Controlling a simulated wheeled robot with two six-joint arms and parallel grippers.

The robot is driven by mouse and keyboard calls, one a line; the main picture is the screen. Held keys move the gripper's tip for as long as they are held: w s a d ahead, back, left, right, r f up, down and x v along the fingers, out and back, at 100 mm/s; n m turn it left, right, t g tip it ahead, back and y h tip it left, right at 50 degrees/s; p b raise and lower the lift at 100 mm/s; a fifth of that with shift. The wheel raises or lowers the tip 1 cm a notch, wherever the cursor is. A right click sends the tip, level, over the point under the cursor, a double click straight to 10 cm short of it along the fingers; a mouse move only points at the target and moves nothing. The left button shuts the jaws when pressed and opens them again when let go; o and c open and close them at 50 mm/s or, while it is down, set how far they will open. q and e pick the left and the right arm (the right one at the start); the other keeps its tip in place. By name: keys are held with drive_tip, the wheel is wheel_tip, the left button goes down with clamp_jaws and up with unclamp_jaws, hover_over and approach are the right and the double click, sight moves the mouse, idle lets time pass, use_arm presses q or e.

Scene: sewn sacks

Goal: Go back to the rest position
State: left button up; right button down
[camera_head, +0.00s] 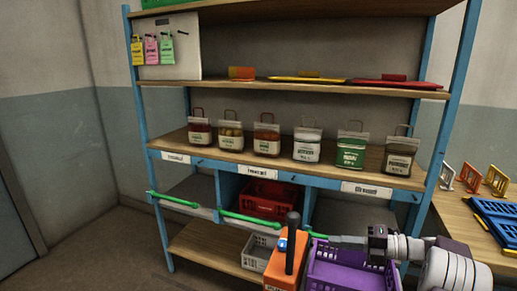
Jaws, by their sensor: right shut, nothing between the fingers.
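My right gripper (338,240) reaches in from the right edge, low in the picture, in front of the lower part of the shelf rack. Its fingers are shut with nothing held between them. The fingers point left, close to the end of a green bar (250,218) on the rack's front; I cannot tell whether they touch it. My left gripper is not in view.
The blue-framed rack (139,110) holds several labelled sacks (307,146) on its middle shelf. A purple crate (345,275) lies below my right gripper, beside an orange block with a black post (292,245). A wooden table (470,228) with blue trays stands at right. Floor is clear at left.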

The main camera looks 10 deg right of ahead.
drive_tip(key=s+a+f+n+g+h, duration=0.2)
drive_tip(key=s+a+n+g, duration=0.3)
drive_tip(key=a, duration=0.6)
drive_tip(key=s+a+f+n+g+h, duration=0.25)
drive_tip(key=s+a+n, duration=0.35)
drive_tip(key=a, duration=0.5)
drive_tip(key=s+d+f+n+g+h, duration=0.2)
drive_tip(key=s+f+n+h, duration=0.45)
drive_tip(key=s+n, duration=0.75)
drive_tip(key=w+d+f+n+t+h, duration=0.15)
drive_tip(key=d+f+n, duration=0.4)
drive_tip(key=n, duration=0.65)
wheel_tip(320, 180, up, 16)
drive_tip(key=w+d+n+t+h+p, duration=0.1)
drive_tip(key=w+n+p, duration=0.1)
drive_tip(key=p, duration=1.2)
drive_tip(key=shift+f+n+p, duration=0.15)
drive_tip(key=shift+n+p, duration=0.25)
drive_tip(key=shift+n, duration=0.4)
